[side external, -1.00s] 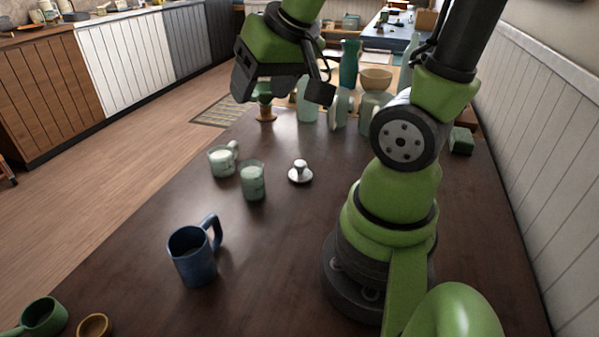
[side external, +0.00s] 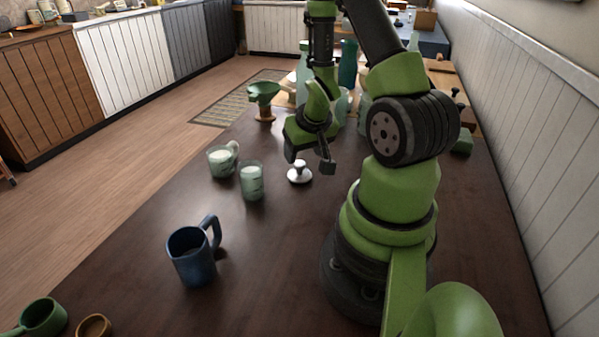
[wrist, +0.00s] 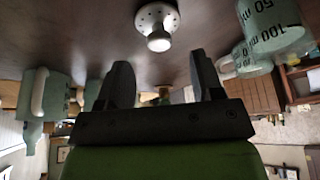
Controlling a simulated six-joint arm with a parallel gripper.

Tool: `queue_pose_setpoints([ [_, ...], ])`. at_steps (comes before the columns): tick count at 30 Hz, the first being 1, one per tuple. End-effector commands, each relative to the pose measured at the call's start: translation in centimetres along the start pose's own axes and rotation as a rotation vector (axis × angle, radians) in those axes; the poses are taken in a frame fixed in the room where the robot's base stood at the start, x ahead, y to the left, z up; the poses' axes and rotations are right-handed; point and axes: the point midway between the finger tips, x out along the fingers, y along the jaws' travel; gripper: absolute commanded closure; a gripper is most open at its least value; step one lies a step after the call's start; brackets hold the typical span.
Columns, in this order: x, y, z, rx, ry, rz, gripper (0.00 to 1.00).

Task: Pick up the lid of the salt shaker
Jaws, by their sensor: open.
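The salt shaker lid (side external: 299,172) is a small silvery-white dome with a knob on top, resting upright on the dark table. In the wrist view the lid (wrist: 157,22) shows at the top centre with small holes around its knob, just beyond the fingers. My gripper (side external: 309,164) is open and empty, low over the table just above and behind the lid in the side view. In the wrist view its two fingers (wrist: 164,78) are spread apart, with the lid's knob lined up roughly between them and not touched. The shaker's body cannot be made out.
A measuring glass (side external: 252,182) stands close left of the lid, with a pale green mug (side external: 221,161) beyond it. A blue mug (side external: 192,254) stands nearer. Bottles (side external: 347,64) and a green funnel-shaped piece (side external: 263,92) are at the back. The table right of the blue mug is clear.

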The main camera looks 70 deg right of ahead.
Motion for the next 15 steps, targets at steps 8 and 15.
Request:
queue_pose_setpoints([
  [8, 1.8, 0.0, -0.1, -0.001, -0.002, 0.0, 0.39],
  [15, 5.0, 0.1, -0.3, -0.002, -0.002, 0.0, 0.39],
])
